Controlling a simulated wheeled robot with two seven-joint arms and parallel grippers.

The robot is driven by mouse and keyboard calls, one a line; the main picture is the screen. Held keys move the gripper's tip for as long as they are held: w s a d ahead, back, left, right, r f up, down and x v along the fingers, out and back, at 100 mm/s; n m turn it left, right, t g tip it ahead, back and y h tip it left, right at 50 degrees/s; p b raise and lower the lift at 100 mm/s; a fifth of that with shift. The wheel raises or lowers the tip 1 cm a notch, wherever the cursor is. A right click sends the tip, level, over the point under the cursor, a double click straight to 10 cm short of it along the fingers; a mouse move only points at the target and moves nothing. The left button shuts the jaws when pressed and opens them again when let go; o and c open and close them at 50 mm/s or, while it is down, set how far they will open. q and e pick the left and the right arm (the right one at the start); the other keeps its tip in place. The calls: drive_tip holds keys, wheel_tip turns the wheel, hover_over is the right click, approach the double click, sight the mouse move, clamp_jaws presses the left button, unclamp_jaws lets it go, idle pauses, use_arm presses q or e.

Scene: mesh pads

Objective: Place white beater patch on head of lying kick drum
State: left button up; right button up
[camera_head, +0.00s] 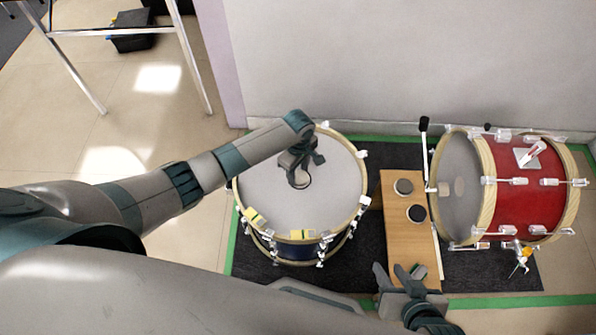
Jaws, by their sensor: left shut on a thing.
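The lying kick drum (265,185) has its pale head facing up and a wooden hoop around it. My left gripper (299,180) is over the middle of that head, pointing down, shut on what seems to be the white beater patch (304,184). Only a pale bit with a dark curved edge shows under the fingers. I cannot tell whether the patch touches the head. My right gripper (402,272) is at the near end of the wooden board, with its fingers apart and nothing seen between them.
A wall stands behind.

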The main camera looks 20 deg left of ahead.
sight(298, 176)
use_arm(q)
drive_tip(key=o, duration=1)
use_arm(e)
drive_tip(key=shift+a, duration=0.1)
use_arm(q)
drive_tip(key=shift+r, duration=0.1)
drive_tip(key=shift+r, duration=0.65)
wheel_tip(298, 176, up, 11)
drive_tip(key=p, duration=0.3)
drive_tip(key=shift+f, duration=0.1)
use_arm(e)
drive_tip(key=d, duration=0.1)
drive_tip(key=s+d+g+h, duration=0.1)
drive_tip(key=s+d+f+g, duration=0.1)
drive_tip(key=d, duration=0.1)
drive_tip(key=shift+s+h, duration=0.2)
drive_tip(key=shift+h, duration=0.1)
use_arm(q)
drive_tip(key=shift+s, duration=0.1)
